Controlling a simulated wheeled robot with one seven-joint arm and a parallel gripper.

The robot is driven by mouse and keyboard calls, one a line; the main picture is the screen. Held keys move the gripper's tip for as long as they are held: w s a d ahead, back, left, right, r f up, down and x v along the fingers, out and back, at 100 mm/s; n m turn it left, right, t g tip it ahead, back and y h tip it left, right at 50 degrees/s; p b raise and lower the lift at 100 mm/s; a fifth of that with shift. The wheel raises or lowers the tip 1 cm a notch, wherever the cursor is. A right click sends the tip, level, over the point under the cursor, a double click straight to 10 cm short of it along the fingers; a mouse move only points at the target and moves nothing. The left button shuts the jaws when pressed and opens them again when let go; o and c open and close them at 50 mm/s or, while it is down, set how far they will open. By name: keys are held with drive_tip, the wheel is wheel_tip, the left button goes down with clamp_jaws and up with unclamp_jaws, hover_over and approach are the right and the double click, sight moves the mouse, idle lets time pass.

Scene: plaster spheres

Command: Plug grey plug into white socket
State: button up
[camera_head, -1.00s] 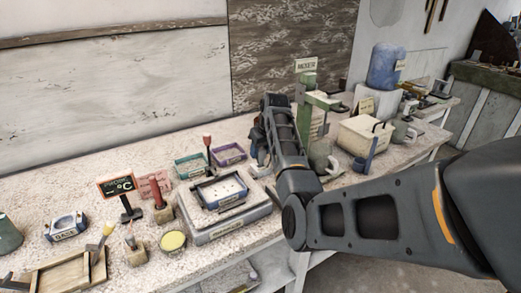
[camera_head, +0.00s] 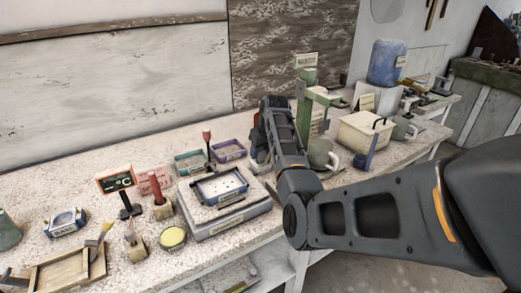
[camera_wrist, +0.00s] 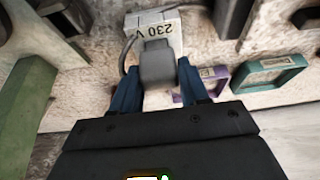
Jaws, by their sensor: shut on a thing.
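In the wrist view the grey plug (camera_wrist: 157,66) sits between the two blue fingers of my gripper (camera_wrist: 158,75), which is shut on it. A dark cable loops from the plug's left side. The white socket block (camera_wrist: 170,22), marked "230 V", lies directly beyond the plug. The plug's far end overlaps the block's near side in this view. I cannot tell whether its pins are inside or only close to it. In the head view my forearm and wrist (camera_head: 283,140) hide the plug and socket.
A green stand (camera_head: 308,95) rises close to the right of my wrist. A purple tray (camera_head: 229,151) and a teal tray (camera_head: 189,162) lie to its left. A grey box (camera_head: 228,218) bearing a blue-rimmed tray is near the front edge. A cream box (camera_head: 363,134) stands to the right.

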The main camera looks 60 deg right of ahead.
drive_tip(key=shift+f+b, duration=0.3)
drive_tip(key=shift+f, duration=0.4)
drive_tip(key=o, duration=1.1)
drive_tip(key=shift+o, duration=0.2)
drive_tip(key=shift+r, duration=0.1)
drive_tip(key=shift+r+p, duration=0.9)
drive_tip(key=shift+r, duration=1.1)
